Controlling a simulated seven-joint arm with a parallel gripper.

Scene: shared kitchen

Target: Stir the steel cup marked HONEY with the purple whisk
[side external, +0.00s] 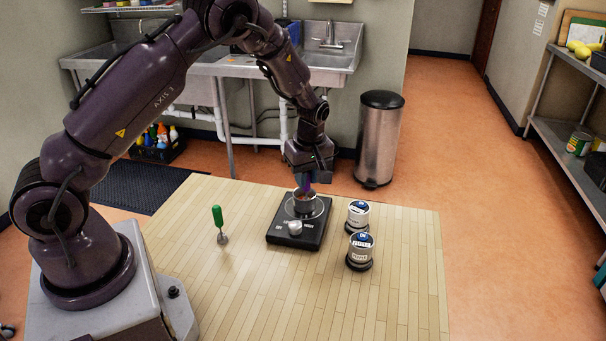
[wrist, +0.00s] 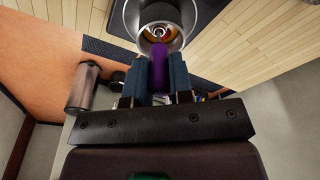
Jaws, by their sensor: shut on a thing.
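My gripper (side external: 308,178) is shut on the purple whisk (wrist: 158,72), whose handle stands between the two fingers in the wrist view. The whisk points down into a steel cup (side external: 303,207), and its lower end is inside the cup's mouth. The cup's round rim and shiny inside also show in the wrist view (wrist: 133,14), with some brownish contents around the whisk. The cup stands on a black flat device (side external: 313,242) on the wooden table. No HONEY marking is readable on the cup from here.
A green-handled tool (side external: 217,217) stands upright to the left. The front table (side external: 270,305) is clear.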

